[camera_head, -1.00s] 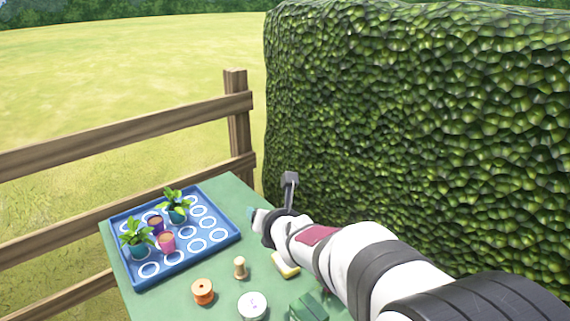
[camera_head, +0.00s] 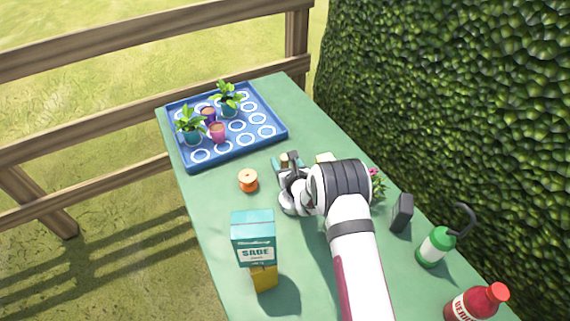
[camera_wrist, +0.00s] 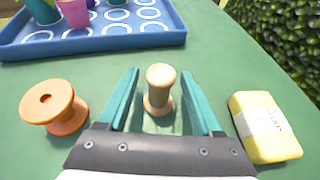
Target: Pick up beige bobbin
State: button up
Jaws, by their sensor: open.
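The beige bobbin (camera_wrist: 159,88) stands upright on the green table in the wrist view, between and slightly beyond the teal fingers of my gripper (camera_wrist: 160,95). My gripper is open, with a finger on each side of the bobbin and a gap to each. In the head view, my gripper (camera_head: 288,163) is at the middle of the table, and only the top of the beige bobbin (camera_head: 284,158) shows between its fingers.
An orange bobbin (camera_wrist: 54,107) stands left of my gripper, and a yellow soap bar (camera_wrist: 265,127) lies right. A blue tray (camera_head: 195,163) with potted plants is beyond. A seed box (camera_head: 253,240), green bottle (camera_head: 434,247) and red bottle (camera_head: 474,303) stand nearer.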

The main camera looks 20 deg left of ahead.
grip_shut()
dwell(0.4)
